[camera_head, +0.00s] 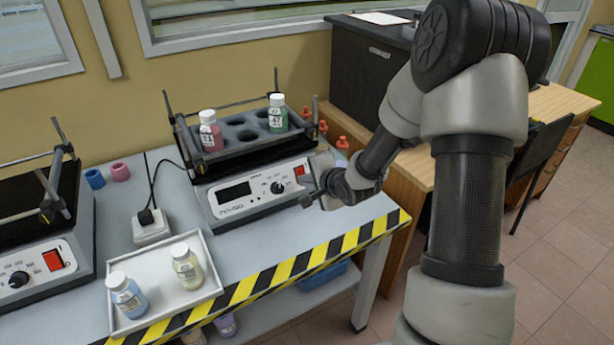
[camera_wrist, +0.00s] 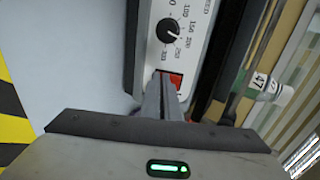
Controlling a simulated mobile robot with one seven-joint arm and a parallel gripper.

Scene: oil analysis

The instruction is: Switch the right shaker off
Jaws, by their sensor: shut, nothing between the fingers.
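The right shaker (camera_head: 232,208) is a light grey box with a dark display, a black knob and a red power switch (camera_head: 299,170). Its black rack on top holds a red bottle (camera_head: 210,131) and a green bottle (camera_head: 277,113). My gripper (camera_head: 312,182) is at the right end of the shaker's front panel, close to the switch. In the wrist view, the closed fingers (camera_wrist: 164,92) are empty and point at the red switch (camera_wrist: 176,79), partly covering it. I cannot tell whether they touch it, or which way the switch is tipped.
A left shaker (camera_head: 40,262) with its own red switch stands at the left. A white tray (camera_head: 165,262) with a blue and a yellow bottle lies in front. A power strip (camera_head: 150,228) with a cable sits between the shakers. Several red-capped bottles (camera_head: 341,146) stand behind my gripper.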

